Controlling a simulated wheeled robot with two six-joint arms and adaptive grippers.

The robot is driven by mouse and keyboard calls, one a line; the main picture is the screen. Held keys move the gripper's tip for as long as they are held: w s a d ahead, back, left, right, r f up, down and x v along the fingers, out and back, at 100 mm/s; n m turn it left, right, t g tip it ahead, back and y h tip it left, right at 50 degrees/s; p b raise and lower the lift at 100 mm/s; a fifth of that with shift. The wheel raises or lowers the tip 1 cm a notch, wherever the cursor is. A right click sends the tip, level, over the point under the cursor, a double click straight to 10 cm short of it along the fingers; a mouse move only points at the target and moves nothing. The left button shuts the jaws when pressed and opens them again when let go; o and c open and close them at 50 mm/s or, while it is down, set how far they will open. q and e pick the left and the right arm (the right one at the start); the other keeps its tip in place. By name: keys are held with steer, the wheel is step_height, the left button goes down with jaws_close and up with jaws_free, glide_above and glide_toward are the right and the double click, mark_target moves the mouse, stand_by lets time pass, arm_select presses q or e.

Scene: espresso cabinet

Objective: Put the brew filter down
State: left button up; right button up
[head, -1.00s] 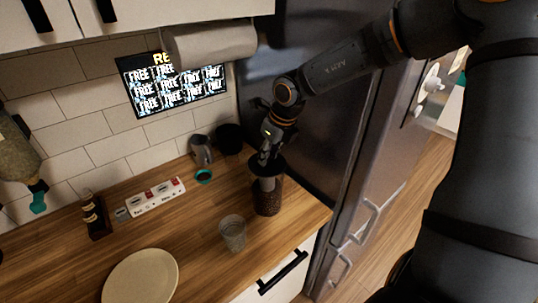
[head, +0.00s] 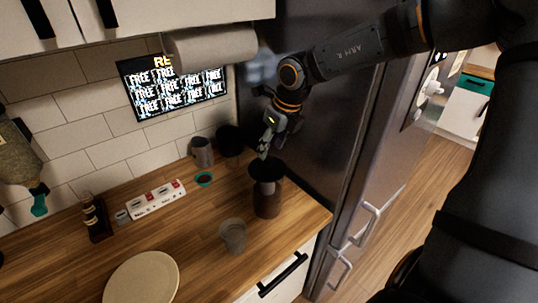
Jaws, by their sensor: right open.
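The brew filter (head: 266,169) shows as a dark, wide-rimmed piece on top of a dark brown cylindrical vessel (head: 267,204). A grey inner part shows below its rim. The vessel stands upright on the wooden counter near the fridge. My right gripper (head: 265,151) is open and empty, with its fingers pointing down just above the filter's rim at the back left. It looks clear of the filter, though the gap is small. My left gripper is out of view.
A clear cup (head: 233,236) stands in front left of the vessel. A power strip (head: 156,200) and a plate (head: 142,279) lie left. The fridge (head: 315,130) bounds the right.

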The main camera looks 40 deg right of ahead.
steer(key=p+v, duration=0.1)
steer(key=v, duration=0.7)
steer(key=shift+s, duration=0.2)
